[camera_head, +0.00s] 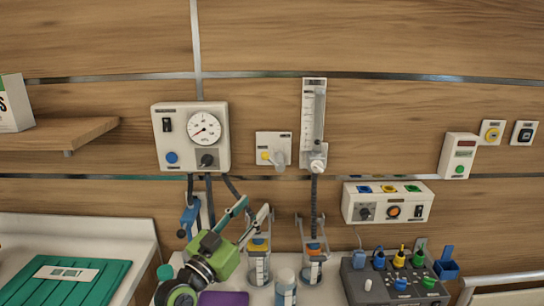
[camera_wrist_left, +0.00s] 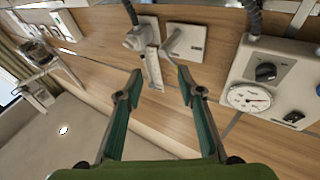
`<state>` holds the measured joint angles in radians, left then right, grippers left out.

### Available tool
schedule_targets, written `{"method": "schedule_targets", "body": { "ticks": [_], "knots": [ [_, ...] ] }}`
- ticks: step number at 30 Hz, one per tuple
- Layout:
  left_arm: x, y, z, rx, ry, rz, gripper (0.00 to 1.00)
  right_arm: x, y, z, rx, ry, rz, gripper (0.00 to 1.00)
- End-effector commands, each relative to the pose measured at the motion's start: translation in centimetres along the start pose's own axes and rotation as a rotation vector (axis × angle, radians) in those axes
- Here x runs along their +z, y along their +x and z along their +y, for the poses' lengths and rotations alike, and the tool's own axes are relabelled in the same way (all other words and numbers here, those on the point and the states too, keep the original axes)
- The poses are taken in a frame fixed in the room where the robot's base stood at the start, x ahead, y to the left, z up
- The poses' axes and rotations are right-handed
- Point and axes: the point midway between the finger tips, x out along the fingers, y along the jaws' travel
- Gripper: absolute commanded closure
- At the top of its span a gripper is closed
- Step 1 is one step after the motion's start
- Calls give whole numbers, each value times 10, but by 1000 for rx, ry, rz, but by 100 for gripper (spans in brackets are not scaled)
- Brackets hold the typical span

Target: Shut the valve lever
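The valve lever (camera_head: 281,158) is a small grey handle on a white wall plate (camera_head: 264,141) with a yellow dot, between the gauge box and the flowmeter. The handle hangs downward in the head view. In the left wrist view, which is turned over, the lever (camera_wrist_left: 173,42) and its plate (camera_wrist_left: 193,43) show beyond the fingertips. My left gripper (camera_head: 254,208), green with teal fingers, is below the plate and apart from it. It is open, with nothing between its fingers (camera_wrist_left: 160,75). My right gripper is not in view.
The gauge box (camera_head: 162,147) is left of the plate, with hoses hanging below. The flowmeter (camera_head: 313,115) is close on the right. A control panel (camera_head: 388,203) is further right. Suction jars (camera_head: 312,265) and a switch box (camera_head: 365,290) stand below. The wall just above the plate is clear.

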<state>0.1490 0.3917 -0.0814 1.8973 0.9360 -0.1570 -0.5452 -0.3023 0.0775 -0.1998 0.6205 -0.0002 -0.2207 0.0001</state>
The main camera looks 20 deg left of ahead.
Motion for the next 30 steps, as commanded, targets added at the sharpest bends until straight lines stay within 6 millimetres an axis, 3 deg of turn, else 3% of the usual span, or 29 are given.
{"method": "schedule_targets", "body": {
  "ticks": [3,6,11,24,30],
  "knots": [
    [-26,10,-26,-54,0,86,65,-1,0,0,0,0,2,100],
    [-35,15,-34,-71,-1,113,65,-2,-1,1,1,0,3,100],
    [-39,30,-36,-74,-2,115,65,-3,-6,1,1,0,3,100],
    [-46,111,-41,-72,-1,113,65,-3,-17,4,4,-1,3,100],
    [-47,136,-43,-71,-2,112,65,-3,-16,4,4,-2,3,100]
  ]
}}
